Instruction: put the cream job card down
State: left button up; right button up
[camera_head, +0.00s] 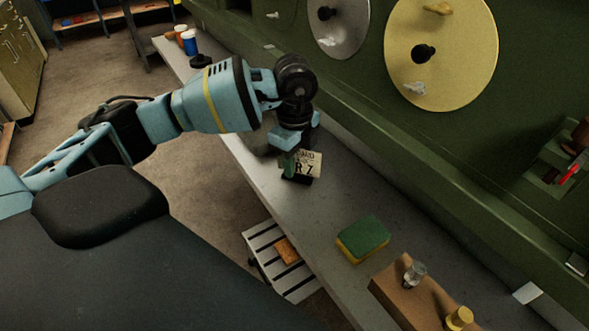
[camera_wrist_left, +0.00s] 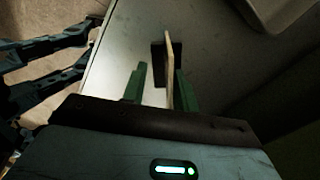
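The cream job card (camera_head: 307,163), with dark lettering reading "R7", stands upright at a small black base (camera_head: 297,180) on the grey ledge (camera_head: 262,172). In the left wrist view the card (camera_wrist_left: 169,72) shows edge-on, with the black base (camera_wrist_left: 157,50) beside its far end. My left gripper (camera_head: 297,155) is over the ledge at the card. Its green fingers are apart, one on each side of the card (camera_wrist_left: 160,85). A clear gap shows on the left side; the right finger is very near the card, and I cannot tell whether it touches. My right gripper is not in view.
A green and yellow sponge (camera_head: 363,238) and a wooden block (camera_head: 412,295) with small fittings lie nearer on the ledge. Cups (camera_head: 188,42) stand at its far end. The green wall (camera_head: 400,150) with round discs borders the ledge. A slatted stool (camera_head: 283,262) is below.

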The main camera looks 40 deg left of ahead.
pick_arm(q)
jog(key=shift+f, duration=0.1)
dwell(0.4)
grip_shut()
notch_tip(320, 180, up, 4)
jog(key=shift+r, duration=0.15)
jog(key=s+d, duration=0.2)
jog(key=s, duration=0.5)
jog(key=s+d+r, duration=0.1)
jog(key=s+d, duration=0.1)
jog(key=s, duration=0.6)
jog(key=shift+s+d+p, duration=0.2)
jog(key=shift+d+p, duration=0.1)
jog(key=shift+d, duration=0.05)
